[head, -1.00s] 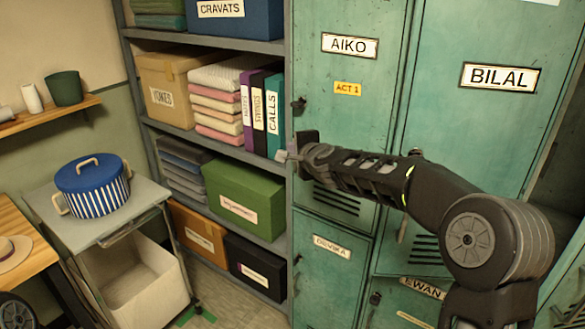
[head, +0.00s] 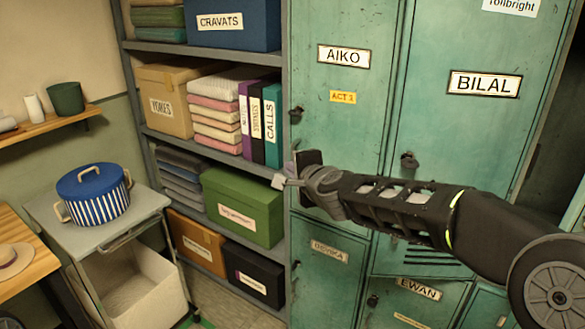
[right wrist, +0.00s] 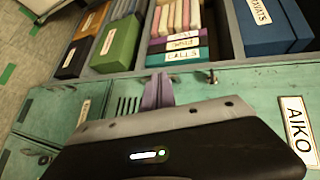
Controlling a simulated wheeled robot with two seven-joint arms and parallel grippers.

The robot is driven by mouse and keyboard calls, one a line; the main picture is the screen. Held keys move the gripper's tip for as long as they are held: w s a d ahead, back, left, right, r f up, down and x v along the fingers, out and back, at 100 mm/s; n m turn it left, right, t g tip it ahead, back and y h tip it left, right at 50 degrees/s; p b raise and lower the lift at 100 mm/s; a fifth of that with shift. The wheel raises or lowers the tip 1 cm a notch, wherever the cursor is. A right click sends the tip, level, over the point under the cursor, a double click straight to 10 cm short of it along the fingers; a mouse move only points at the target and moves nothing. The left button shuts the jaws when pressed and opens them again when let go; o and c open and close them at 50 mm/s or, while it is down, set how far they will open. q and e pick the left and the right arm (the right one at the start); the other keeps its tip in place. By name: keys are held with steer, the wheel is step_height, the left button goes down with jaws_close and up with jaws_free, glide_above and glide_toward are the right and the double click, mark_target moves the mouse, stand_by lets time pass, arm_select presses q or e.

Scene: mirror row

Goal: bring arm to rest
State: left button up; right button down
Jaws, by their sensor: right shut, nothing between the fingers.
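My right arm comes in from the right in the head view, in front of the green lockers. My right gripper (head: 280,182) is shut and empty. Its fingertips point left, in front of the shelf unit's right edge, near the green box (head: 242,205). In the right wrist view the closed fingers (right wrist: 158,90) show at the centre, pointing toward the shelves. I cannot tell the exact gap to the shelf or locker. My left gripper is out of view.
The AIKO locker (head: 335,100) and BILAL locker (head: 480,130) stand close behind my arm. The shelf unit (head: 205,50) holds boxes, folded cloth and binders. A blue striped pot (head: 95,195) stands on a trolley (head: 150,203) at the left. Some floor shows below the shelves.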

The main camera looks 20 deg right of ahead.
steer(key=shift+s, duration=0.25)
steer(key=s+a+f+n+g+y, duration=0.1)
steer(key=s+a+f+n+g, duration=0.2)
steer(key=f, duration=0.8)
steer(key=s+a+f+n+g, duration=0.1)
steer(key=s+a+f+n, duration=0.3)
steer(key=f, duration=0.6)
steer(key=s+a+f+n+g+y, duration=0.15)
steer(key=s+f+n, duration=0.3)
steer(key=f, duration=0.65)
steer(key=s+a+f+n+g, duration=0.2)
steer(key=s+f+g, duration=0.2)
steer(key=s+f, duration=0.6)
steer(key=s+a+f+n+g, duration=0.2)
steer(key=s+f, duration=0.8)
steer(key=s, duration=0.8)
steer(key=shift+a+g+y, duration=0.45)
steer(key=shift+a+g, duration=0.4)
steer(key=shift+g, duration=0.3)
steer(key=shift+r, duration=0.1)
